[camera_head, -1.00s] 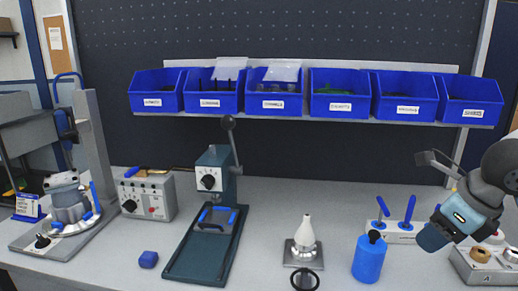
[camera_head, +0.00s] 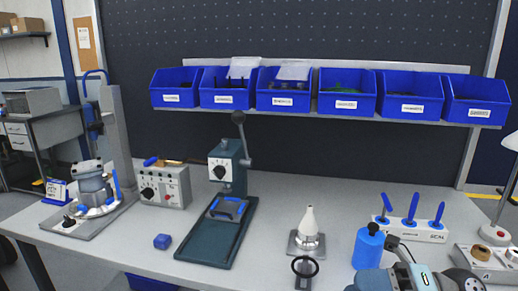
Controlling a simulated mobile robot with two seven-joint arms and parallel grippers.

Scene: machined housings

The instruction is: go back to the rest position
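My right arm's blue-grey end (camera_head: 405,279) shows at the bottom right, in front of the bench's near edge and cut off by the picture's edge. Its fingers are not clear, so I cannot tell whether it is open or shut, and no held part can be made out. It overlaps the foot of the blue bottle (camera_head: 368,248) in the picture; I cannot tell whether they touch. My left gripper is not in view. A grey machined housing (camera_head: 92,184) sits on the fixture at the left of the bench.
Blue bins (camera_head: 345,93) line the shelf behind.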

